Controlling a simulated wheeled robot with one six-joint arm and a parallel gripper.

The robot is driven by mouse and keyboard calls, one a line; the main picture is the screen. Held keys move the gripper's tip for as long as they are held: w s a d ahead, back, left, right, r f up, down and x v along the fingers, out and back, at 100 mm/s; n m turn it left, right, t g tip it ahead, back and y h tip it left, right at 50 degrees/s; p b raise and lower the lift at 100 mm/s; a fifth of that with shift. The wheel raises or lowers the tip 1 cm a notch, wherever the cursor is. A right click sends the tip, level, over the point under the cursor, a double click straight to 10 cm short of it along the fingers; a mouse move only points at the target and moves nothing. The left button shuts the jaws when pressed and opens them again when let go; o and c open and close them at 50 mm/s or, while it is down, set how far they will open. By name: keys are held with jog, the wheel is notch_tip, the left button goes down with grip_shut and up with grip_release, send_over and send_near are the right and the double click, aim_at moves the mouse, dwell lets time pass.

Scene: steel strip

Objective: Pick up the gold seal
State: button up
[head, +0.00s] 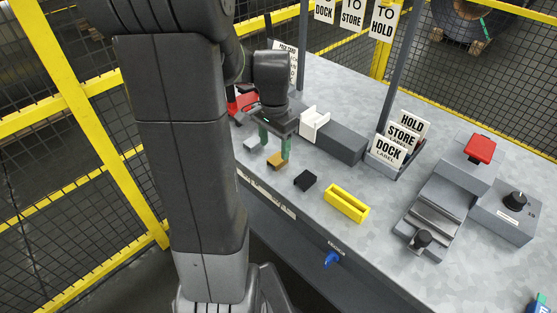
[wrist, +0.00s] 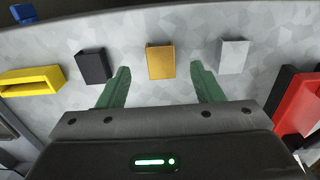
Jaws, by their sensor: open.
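The gold seal (wrist: 161,61) is a small block lying on the grey metal bench top. In the wrist view it sits between and just beyond the two green fingertips of my gripper (wrist: 161,82), with bench showing on both sides. In the head view my gripper (head: 273,148) points down over the bench. The jaws are open and empty.
A black block (wrist: 94,66) and a silver block (wrist: 233,57) flank the gold one. A yellow open tray (head: 346,203) lies farther right. A grey box with a white end (head: 315,124) stands behind. A red object (wrist: 299,103) is near my gripper's right side.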

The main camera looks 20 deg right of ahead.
aim_at(276, 160)
jog(key=shift+w+d+f, duration=0.1)
jog(key=shift+f, duration=1.25)
jog(key=shift+d+f, duration=0.1)
jog(key=shift+f, duration=1.25)
jog(key=shift+c, duration=0.4)
jog(key=c, duration=1)
